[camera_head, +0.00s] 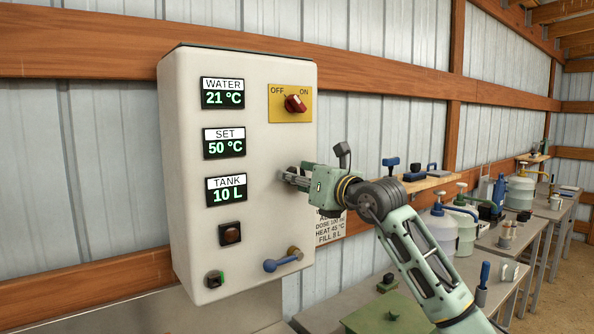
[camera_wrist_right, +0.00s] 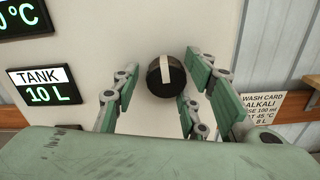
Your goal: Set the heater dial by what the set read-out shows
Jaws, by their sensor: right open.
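The white control box (camera_head: 180,150) hangs on the wall. Its set read-out (camera_head: 223,142) shows 50 °C. The heater dial (camera_wrist_right: 166,75) is a round black knob with a pale pointer stripe, close to upright in the right wrist view. My right gripper (camera_head: 287,178) is at the box front, its fingers hiding most of the dial in the head view. My left gripper is not in view.
The water read-out (camera_head: 222,93) shows 21 °C and the tank read-out (camera_head: 226,190) 10 L. A red OFF/ON switch (camera_head: 295,103) is above, a blue-handled valve (camera_head: 283,261) below. A wash card (camera_wrist_right: 263,112) is right of the box. Benches with bottles stand at right.

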